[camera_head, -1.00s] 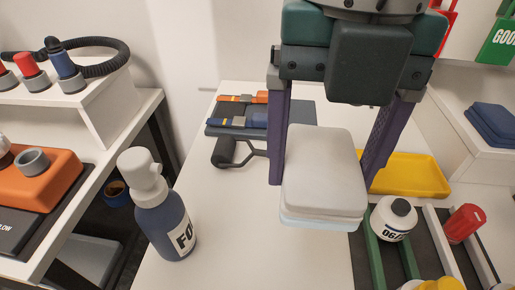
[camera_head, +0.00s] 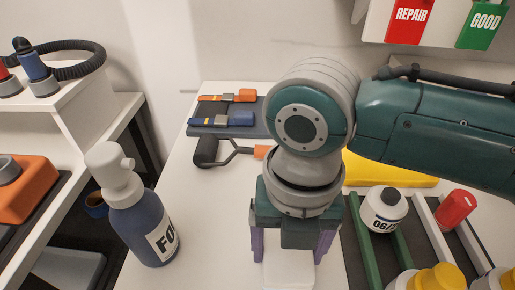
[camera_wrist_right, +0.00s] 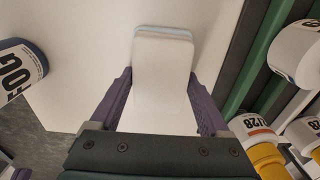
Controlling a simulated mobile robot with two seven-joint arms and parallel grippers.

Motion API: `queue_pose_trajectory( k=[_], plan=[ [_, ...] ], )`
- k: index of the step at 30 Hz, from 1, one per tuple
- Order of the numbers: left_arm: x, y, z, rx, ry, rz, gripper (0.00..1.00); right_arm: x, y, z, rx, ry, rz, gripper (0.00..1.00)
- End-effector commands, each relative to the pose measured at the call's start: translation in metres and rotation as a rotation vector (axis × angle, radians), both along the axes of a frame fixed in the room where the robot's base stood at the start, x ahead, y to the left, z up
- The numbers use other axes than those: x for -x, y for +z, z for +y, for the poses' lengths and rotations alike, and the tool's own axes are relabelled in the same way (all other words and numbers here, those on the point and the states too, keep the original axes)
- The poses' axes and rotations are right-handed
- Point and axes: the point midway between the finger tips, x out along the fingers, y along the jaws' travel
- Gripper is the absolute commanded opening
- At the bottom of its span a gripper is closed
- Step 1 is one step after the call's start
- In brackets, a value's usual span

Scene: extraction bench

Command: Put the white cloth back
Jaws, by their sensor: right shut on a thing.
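The white cloth (camera_head: 288,275) is a folded, rounded block at the bottom of the head view, partly hidden by my right gripper (camera_head: 291,256). In the right wrist view the cloth (camera_wrist_right: 163,62) lies between the two purple fingers, with a pale blue layer at its far end. My right gripper is shut on it, pointing down over the white bench. I cannot tell whether the cloth touches the bench. My left gripper is not in view.
A dark blue FOG bottle (camera_head: 148,220) stands left on the bench (camera_head: 205,240). A grey mat (camera_head: 222,130) with tools lies behind. A yellow tray (camera_head: 390,172) and a rack with green rails (camera_head: 380,240), holding a white bottle (camera_head: 384,208), are right.

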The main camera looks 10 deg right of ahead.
Motion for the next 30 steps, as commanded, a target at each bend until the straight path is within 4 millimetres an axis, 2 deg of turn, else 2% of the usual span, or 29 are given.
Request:
queue_pose_trajectory(
  k=[8, 9, 13, 14, 23, 26, 30],
  plan=[
    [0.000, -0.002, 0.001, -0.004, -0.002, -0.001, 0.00, 0.000, -0.003, 0.000, 0.000, 0.000, 0.000, 0.00],
    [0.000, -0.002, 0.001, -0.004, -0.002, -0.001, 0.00, 0.000, -0.003, 0.000, 0.000, 0.000, 0.000, 0.82],
    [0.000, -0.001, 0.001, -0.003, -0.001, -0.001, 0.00, 0.000, -0.002, 0.000, 0.000, 0.000, 0.000, 0.97],
    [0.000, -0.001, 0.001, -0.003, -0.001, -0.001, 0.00, 0.000, -0.002, 0.000, 0.000, 0.000, 0.000, 1.00],
    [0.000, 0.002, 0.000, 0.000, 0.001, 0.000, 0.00, 0.000, 0.003, 0.000, 0.000, 0.000, 0.000, 1.00],
    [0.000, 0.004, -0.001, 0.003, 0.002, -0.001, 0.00, -0.002, 0.014, 0.000, -0.001, 0.001, -0.003, 1.00],
    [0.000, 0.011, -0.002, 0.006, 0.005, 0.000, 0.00, -0.003, 0.044, 0.000, -0.001, 0.002, -0.005, 1.00]
  ],
)
